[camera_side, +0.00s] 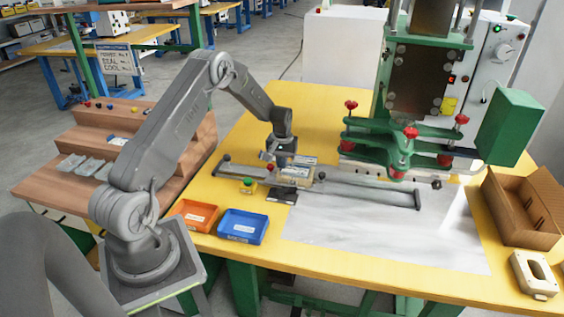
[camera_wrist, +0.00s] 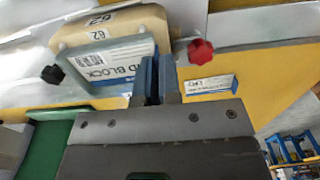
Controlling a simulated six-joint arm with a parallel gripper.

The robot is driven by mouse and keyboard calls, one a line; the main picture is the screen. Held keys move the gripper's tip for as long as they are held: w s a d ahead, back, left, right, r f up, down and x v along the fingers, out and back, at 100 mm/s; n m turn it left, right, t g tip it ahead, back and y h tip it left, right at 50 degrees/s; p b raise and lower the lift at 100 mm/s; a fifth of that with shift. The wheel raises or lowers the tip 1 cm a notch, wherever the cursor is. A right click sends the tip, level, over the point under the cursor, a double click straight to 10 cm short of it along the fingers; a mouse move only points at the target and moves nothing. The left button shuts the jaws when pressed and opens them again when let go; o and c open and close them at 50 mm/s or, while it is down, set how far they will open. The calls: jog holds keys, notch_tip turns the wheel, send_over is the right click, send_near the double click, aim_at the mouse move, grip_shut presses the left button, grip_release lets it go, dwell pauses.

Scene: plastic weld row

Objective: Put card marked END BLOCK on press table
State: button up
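The card marked END BLOCK (camera_wrist: 110,65) is white with a code square and blue edging; its lettering is partly covered in the wrist view. It stands against a tan block marked 62 (camera_wrist: 115,26), which sits on the rail fixture in the side view (camera_side: 296,173). My gripper (camera_wrist: 160,72) is at the card's right end, its fingers close together and pointing at the fixture. Whether the card is between the fingers or behind them cannot be told. In the side view my gripper (camera_side: 284,160) is low over the fixture. The press table (camera_side: 240,135) has a yellow top.
The green press (camera_side: 400,140) stands behind the fixture. An orange tray (camera_side: 195,215) and a blue tray (camera_side: 243,226) are at the front edge. A cardboard box (camera_side: 522,205) is at right. A small blue-white label (camera_wrist: 210,86) lies near the fingers. The pale sheet (camera_side: 380,235) is largely clear.

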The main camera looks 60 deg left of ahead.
jog(key=shift+r, duration=0.15)
grip_shut()
jog(key=shift+r, duration=2.1)
notch_tip(320, 180, up, 5)
